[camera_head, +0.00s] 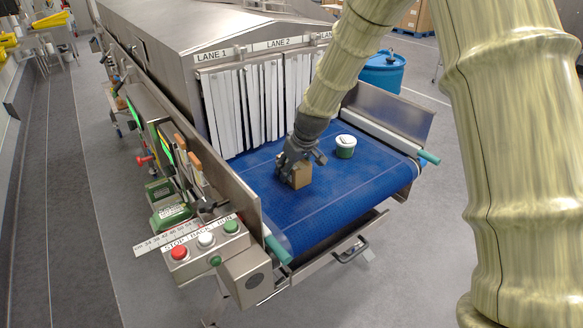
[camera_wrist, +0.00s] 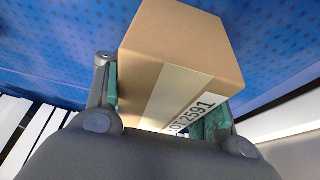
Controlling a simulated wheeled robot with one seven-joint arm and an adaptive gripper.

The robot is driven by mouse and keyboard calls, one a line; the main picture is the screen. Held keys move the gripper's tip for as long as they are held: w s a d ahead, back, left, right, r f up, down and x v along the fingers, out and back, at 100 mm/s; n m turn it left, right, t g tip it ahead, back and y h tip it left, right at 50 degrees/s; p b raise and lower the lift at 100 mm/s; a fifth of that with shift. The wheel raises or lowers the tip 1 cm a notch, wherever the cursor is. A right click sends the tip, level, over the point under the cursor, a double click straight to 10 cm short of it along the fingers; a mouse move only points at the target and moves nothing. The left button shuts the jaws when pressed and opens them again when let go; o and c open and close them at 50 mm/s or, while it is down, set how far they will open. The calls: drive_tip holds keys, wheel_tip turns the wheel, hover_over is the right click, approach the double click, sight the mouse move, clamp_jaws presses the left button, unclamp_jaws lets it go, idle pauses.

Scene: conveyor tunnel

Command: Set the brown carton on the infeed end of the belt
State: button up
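The brown carton (camera_head: 301,177) is at my gripper (camera_head: 297,163), over the near middle of the blue belt (camera_head: 330,205). In the wrist view the carton (camera_wrist: 180,55) sits between the two green-padded fingers, with a pale tape strip and a label reading LOT 2591. The left pad is against the carton's side; the right finger is partly hidden by it. The carton is on or just above the belt; I cannot tell whether it touches.
White strip curtains (camera_head: 243,105) hang at the tunnel mouth behind the carton, under LANE 1 and LANE 2 signs. Metal side guards (camera_head: 224,172) flank the belt. A button box (camera_head: 205,250) is at the near left. The near belt is clear.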

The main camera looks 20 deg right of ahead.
drive_tip(key=o, duration=0.4)
drive_tip(key=shift+r, duration=0.1)
drive_tip(key=shift+b+v, duration=1.4)
drive_tip(key=shift+v, duration=4.55)
